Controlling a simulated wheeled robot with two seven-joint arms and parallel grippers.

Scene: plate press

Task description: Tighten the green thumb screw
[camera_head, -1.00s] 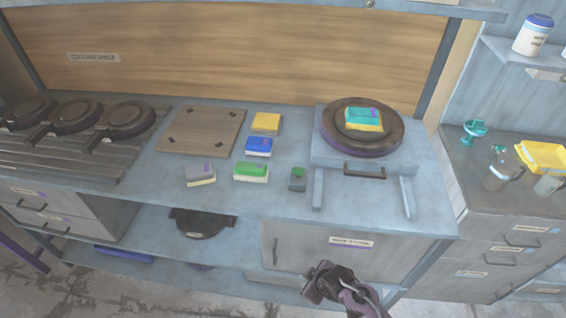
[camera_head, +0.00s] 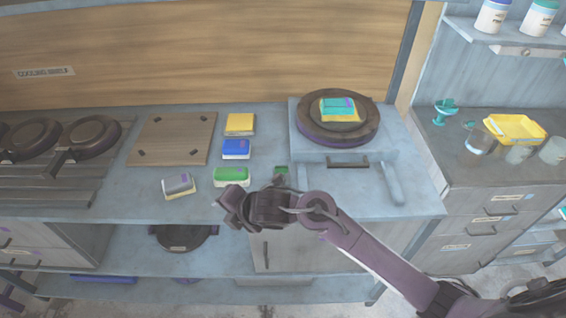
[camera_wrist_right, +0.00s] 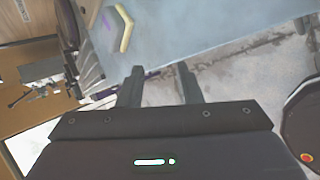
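A small dark grey block with a green top (camera_head: 281,170) stands near the worktop's front edge. It is partly hidden behind my right arm. I cannot tell whether its green part is the thumb screw; no clear screw shape shows. My right gripper (camera_head: 226,204) is in front of the worktop edge, left of that block and just below the green block (camera_head: 231,176). In the right wrist view my right gripper (camera_wrist_right: 160,88) has its two fingers apart with nothing between them. My left gripper is not in view.
A round dark plate (camera_head: 366,128) carries a teal-and-yellow block (camera_head: 340,107). Yellow (camera_head: 240,124), blue (camera_head: 236,148) and grey-yellow (camera_head: 178,186) blocks lie left of it, near a brown board (camera_head: 172,138). Dark round pans (camera_head: 90,136) stand at left. Below is an open shelf (camera_head: 215,255).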

